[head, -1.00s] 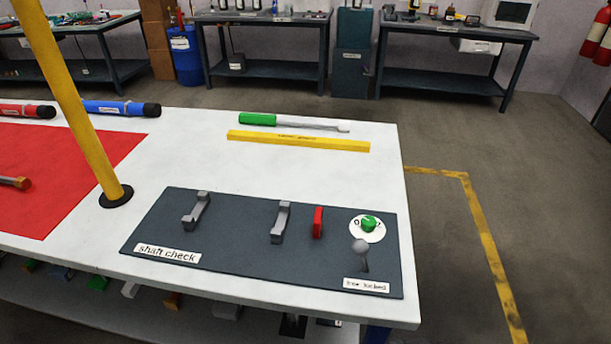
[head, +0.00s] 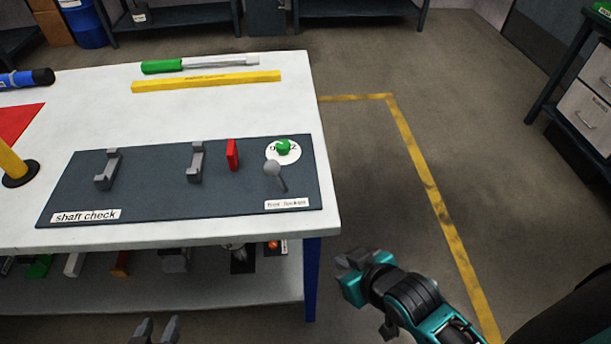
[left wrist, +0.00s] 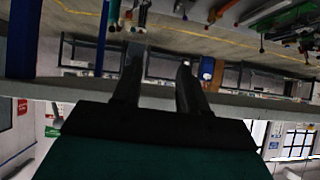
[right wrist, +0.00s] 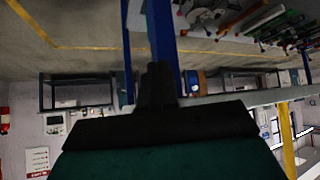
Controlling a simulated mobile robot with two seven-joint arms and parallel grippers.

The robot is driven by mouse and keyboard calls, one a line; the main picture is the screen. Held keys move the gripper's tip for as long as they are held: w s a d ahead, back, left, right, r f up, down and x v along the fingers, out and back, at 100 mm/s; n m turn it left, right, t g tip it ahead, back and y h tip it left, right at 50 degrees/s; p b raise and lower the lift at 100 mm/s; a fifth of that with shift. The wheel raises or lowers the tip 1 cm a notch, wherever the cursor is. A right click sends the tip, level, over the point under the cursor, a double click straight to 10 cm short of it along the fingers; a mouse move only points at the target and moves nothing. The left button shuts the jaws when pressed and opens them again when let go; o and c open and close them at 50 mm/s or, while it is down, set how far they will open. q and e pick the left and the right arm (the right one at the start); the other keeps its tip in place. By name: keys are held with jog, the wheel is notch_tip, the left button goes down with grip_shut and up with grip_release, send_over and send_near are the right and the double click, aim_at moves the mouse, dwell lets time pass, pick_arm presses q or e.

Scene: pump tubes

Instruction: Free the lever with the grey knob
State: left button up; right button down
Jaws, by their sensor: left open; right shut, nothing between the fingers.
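The lever with the grey knob (head: 273,169) stands tilted at the right end of the dark "shaft check" board (head: 150,195), beside a small white label (head: 287,204). Behind it is a white dial with a green knob (head: 284,147). A red upright piece (head: 232,154) stands left of the dial. My left gripper (head: 155,328) is at the bottom edge, below the table front, open and empty; its fingers also show in the left wrist view (left wrist: 160,75). My right gripper (head: 352,265) is shut and empty, right of the table corner. Neither gripper touches the lever.
Two grey brackets (head: 196,163) stand on the board. A yellow bar (head: 205,82) and a green-handled tool (head: 162,67) lie behind it. A yellow post (head: 12,163) stands at the left. The lower shelf (head: 200,292) holds several parts. Floor right of the table is clear.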

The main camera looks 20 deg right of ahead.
aim_at(279, 170)
jog(key=s+d+r+g+h+b, duration=0.2)
jog(key=d+r+h, duration=0.15)
jog(key=d, duration=0.25)
jog(key=w+d+r+n+t, duration=0.5)
jog(key=w+r+n+t, duration=0.2)
jog(key=s+a+r+n+y, duration=0.1)
jog(key=a+r+n+y, duration=0.15)
jog(key=n+y, duration=0.55)
jog(key=s+a+r+n+y, duration=0.15)
jog(key=a+n+y, duration=0.3)
jog(key=n, duration=0.45)
jog(key=shift+g+y, duration=0.3)
jog(key=shift+g, duration=0.1)
jog(key=p+x, duration=0.1)
jog(key=x, duration=1.2)
jog(key=shift+w+d+r+p, duration=0.1)
jog(key=shift+w+p, duration=0.15)
jog(key=shift+p, duration=0.15)
pick_arm(q)
jog(key=shift+s+f, duration=0.3)
pick_arm(e)
jog(key=shift+w+a, duration=0.4)
jog(key=shift+w, duration=0.05)
pick_arm(q)
jog(key=shift+d, duration=0.1)
